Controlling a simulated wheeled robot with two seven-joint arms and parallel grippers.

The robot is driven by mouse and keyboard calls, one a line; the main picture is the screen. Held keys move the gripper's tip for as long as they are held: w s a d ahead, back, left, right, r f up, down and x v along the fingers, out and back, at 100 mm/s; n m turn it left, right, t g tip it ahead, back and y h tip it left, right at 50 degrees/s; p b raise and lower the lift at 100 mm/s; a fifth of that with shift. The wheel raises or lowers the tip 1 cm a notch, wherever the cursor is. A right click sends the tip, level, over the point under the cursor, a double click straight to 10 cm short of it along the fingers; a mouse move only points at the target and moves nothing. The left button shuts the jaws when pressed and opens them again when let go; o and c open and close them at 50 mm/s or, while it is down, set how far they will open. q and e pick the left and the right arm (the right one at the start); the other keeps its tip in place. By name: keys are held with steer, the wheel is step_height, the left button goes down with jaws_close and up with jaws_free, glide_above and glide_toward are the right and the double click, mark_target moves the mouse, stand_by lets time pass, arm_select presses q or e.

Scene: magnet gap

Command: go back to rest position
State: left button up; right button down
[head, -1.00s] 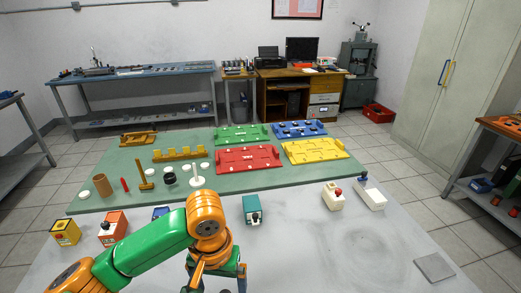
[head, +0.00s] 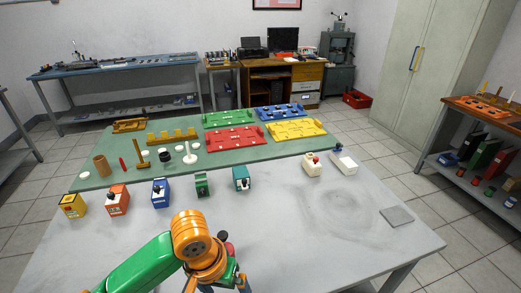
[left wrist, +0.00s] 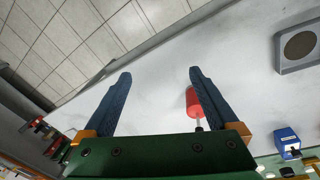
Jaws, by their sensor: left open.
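My left arm comes in from the lower left in the head view, bent at an orange joint. My left gripper (head: 222,286) is at the bottom edge there, partly hidden by the arm, over the near part of the grey table (head: 310,235). In the left wrist view my left gripper (left wrist: 160,76) has two dark blue fingers spread wide, with nothing held between them. A red knob-like part (left wrist: 192,102) on a pale stem shows beside the right finger, partly covered by it. I cannot tell whether they touch. My right gripper is in neither view.
Several small boxes, including yellow (head: 73,206), blue (head: 160,193) and teal (head: 241,179), line the table beyond the arm. A flat grey plate (head: 397,216) lies at the right. A green mat (head: 100,170) holds coloured plates behind. The table's right middle is clear.

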arm_select(q)
steer(key=s+d+f+m+t+h, duration=0.1)
steer(key=s+d+f+t+h, duration=0.15)
steer(key=s+f, duration=0.2)
steer(key=s+a+f+n+y, duration=0.1)
steer(key=s+a+f+y, duration=0.1)
steer(key=s+a+f, duration=0.3)
steer(key=s+a+f+y, duration=0.1)
steer(key=s+a+y, duration=0.1)
steer(key=a, duration=0.6)
step_height(320, 180, down, 15)
steer(key=s, duration=0.1)
steer(key=s+a+f+g, duration=0.1)
steer(key=s+f+g, duration=0.1)
steer(key=s+f, duration=1)
steer(key=shift+s+a, duration=0.3)
steer(key=shift+s, duration=0.15)
